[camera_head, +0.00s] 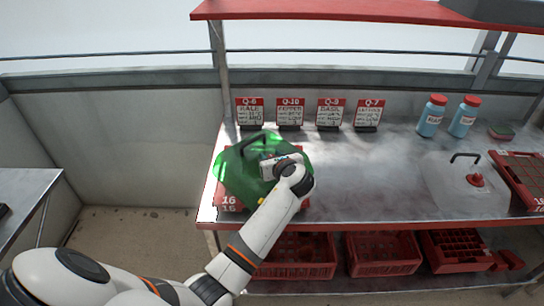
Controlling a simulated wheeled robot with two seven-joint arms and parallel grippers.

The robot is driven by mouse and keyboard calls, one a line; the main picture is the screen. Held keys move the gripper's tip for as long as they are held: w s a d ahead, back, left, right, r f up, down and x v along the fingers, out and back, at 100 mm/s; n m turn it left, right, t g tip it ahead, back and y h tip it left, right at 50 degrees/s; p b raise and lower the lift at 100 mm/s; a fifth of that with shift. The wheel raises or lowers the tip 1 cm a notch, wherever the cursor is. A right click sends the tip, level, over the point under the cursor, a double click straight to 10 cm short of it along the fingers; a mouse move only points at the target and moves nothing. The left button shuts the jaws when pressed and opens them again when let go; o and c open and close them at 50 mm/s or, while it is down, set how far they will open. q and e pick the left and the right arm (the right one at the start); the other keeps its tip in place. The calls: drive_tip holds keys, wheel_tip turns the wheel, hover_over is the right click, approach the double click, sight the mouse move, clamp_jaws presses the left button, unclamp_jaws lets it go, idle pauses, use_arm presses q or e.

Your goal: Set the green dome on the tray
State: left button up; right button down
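The green dome (235,180) is a translucent cover with a dark handle on top, at the left end of the metal bench. It is over a red tray (230,204) marked 16, whose front edge and corners show around it. I cannot tell whether the dome rests fully on the tray. My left arm reaches in from the lower left, and its gripper (270,165) is at the dome's top, just right of and below the handle in the picture. Its fingertips are too small and covered to read. My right gripper is out of view.
A clear dome (450,190) with a dark handle and red knob stands at the right, beside another red tray (527,172). Several label cards (290,112) line the back. Two blue bottles (432,116) stand back right. The bench middle is clear. Red crates (383,252) sit below.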

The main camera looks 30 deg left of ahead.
use_arm(q)
drive_tip(key=shift+o, duration=0.7)
drive_tip(key=shift+s+d+r, duration=0.1)
drive_tip(key=shift+r, duration=0.1)
drive_tip(key=v, duration=1.1)
drive_tip(key=shift+s+d+r, duration=0.2)
drive_tip(key=shift+s+r, duration=0.05)
